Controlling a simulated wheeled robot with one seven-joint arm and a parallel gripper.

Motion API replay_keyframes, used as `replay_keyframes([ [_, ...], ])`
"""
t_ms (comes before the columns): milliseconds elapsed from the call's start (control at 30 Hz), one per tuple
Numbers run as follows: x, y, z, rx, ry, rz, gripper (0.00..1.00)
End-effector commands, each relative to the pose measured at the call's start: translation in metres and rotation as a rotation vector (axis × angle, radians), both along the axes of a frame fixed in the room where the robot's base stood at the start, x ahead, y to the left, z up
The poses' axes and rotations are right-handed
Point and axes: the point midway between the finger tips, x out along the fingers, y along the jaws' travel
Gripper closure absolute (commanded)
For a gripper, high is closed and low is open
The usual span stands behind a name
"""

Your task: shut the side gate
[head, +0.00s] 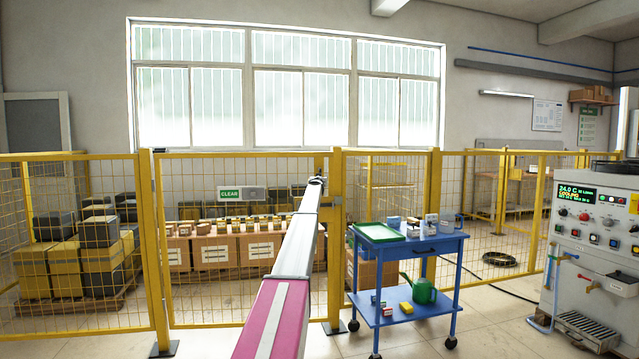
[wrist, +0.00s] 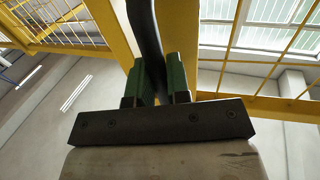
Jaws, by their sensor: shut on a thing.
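The side gate (head: 245,154) is a yellow-framed mesh panel in the middle of the head view, with a green and white CLEAR sign (head: 230,194) on it or behind it. Its right edge is close to the yellow post (head: 336,230); my arm hides part of that edge, and I cannot tell if a gap is left. In the wrist view, the green fingers of my gripper (wrist: 158,75) are shut on a dark upright handle (wrist: 147,35). Yellow frame bars stand on both sides of it. In the head view the grip itself is too small to make out.
A blue trolley (head: 408,245) with a green tray and a watering can stands right of the gate. A control cabinet (head: 600,240) is at the far right. Boxes on pallets (head: 215,252) are behind the mesh. Some floor shows before the fence.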

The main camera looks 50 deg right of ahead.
Motion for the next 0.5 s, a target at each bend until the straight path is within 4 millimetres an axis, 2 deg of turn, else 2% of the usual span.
replay_keyframes([
  [200,-0.0039,-0.0029,-0.0009,0.007,-0.005,-0.004,1.00],
  [233,-0.0039,-0.0029,-0.0009,0.007,-0.006,-0.004,0.73],
  [267,-0.0040,-0.0029,-0.0009,0.007,-0.005,-0.004,0.64],
  [300,-0.0037,-0.0027,-0.0008,0.005,-0.005,-0.004,0.59],
  [500,-0.0017,-0.0011,-0.0003,0.003,-0.003,-0.002,0.59],
])
